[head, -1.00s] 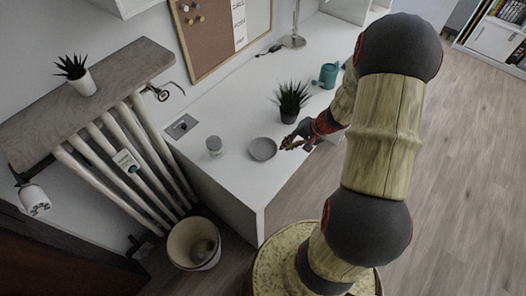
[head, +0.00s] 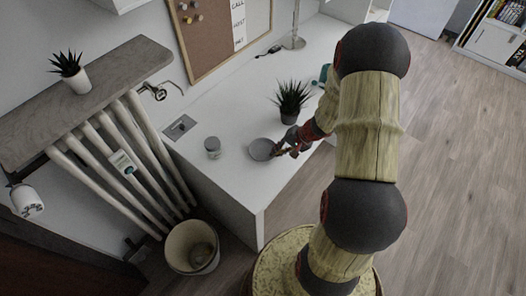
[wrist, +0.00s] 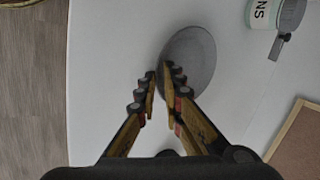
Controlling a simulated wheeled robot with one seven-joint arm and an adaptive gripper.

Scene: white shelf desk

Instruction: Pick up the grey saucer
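The grey saucer (head: 261,149) lies flat on the white desk (head: 228,178), near its front edge in the head view. In the wrist view the saucer (wrist: 191,58) is just beyond my fingertips, its near-left rim close to them. My gripper (head: 281,152) is at the saucer's right side in the head view. In the wrist view my gripper (wrist: 160,82) has its two fingers slightly apart, with a narrow gap between the tips. I cannot tell whether the saucer's rim lies between them.
A lidded jar (head: 212,147) stands left of the saucer, and it also shows in the wrist view (wrist: 268,14). A potted plant (head: 290,100) stands behind my gripper. A corkboard (head: 215,35) is at the back. A bin (head: 192,246) stands on the floor below the desk.

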